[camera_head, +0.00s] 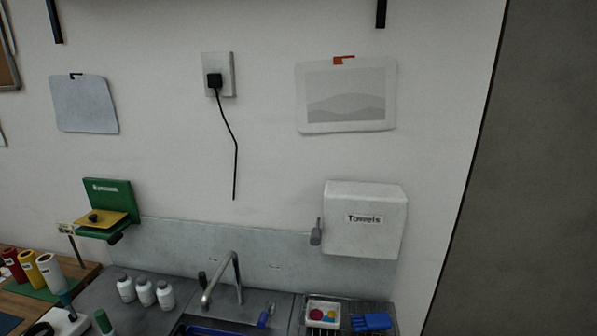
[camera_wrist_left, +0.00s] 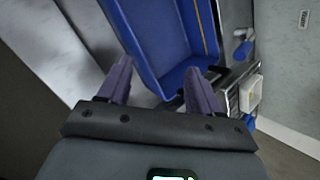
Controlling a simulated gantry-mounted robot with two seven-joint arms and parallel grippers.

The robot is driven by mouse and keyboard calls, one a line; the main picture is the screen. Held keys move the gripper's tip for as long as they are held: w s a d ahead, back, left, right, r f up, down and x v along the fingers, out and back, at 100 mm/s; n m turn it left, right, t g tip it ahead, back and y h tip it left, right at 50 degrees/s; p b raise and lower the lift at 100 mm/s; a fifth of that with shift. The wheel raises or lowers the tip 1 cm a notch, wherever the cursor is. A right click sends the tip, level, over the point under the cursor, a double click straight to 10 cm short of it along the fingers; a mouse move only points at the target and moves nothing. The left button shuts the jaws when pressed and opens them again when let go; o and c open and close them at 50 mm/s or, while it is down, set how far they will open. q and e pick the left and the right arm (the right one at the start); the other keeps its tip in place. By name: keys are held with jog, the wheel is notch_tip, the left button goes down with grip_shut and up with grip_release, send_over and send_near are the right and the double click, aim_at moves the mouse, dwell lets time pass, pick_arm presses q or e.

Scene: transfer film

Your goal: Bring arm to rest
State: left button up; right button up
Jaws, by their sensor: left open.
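My left gripper (camera_wrist_left: 160,84) shows only in the left wrist view. Its two purple-grey fingers are spread apart with nothing between them. A blue tray-like container (camera_wrist_left: 165,40) lies beyond the fingertips in that view; I cannot tell how far it is from them. Neither arm shows in the head view, and my right gripper is not in view.

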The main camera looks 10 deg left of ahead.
pick_arm(q)
jog(key=s+d+f+n+h, duration=0.1)
jog(key=s+d+f+n, duration=0.1)
jog(key=s+d+n, duration=0.6)
jog(key=s+d+r+n+g, duration=0.1)
jog(key=s+r+n+g, duration=0.1)
jog(key=s+n, duration=0.7)
jog(key=s+d+r+n+g, duration=0.15)
jog(key=s+n, duration=0.45)
jog(key=s, duration=0.7)
notch_tip(320, 180, down, 10)
jog(key=b, duration=1)
notch_tip(320, 180, up, 25)
jog(key=p, duration=2.5)
jog(key=shift+w+m, duration=0.35)
jog(key=shift+m, duration=0.05)
